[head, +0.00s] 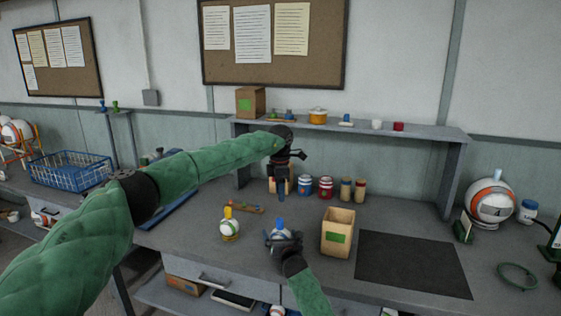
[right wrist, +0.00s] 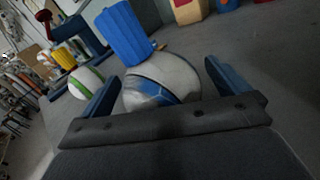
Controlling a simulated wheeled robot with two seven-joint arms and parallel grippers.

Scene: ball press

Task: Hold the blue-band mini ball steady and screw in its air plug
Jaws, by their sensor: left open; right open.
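The blue-band mini ball (right wrist: 165,80) is white and grey with a blue band. It sits between the two spread blue fingers of my right gripper (right wrist: 161,88); contact cannot be told. In the head view the ball (head: 274,239) is partly covered by my right gripper (head: 284,237). A ribbed blue plug (right wrist: 122,32) stands upright at the ball's top; it also shows in the head view (head: 280,224). How deep it sits cannot be told. My left gripper (head: 281,194) is open, pointing down above the blue plug, apart from it.
A green-band ball (head: 230,229) with a yellow plug stands just left. Several jars (head: 325,187) stand behind, under a shelf (head: 350,128). A blue basket (head: 70,170) is far left.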

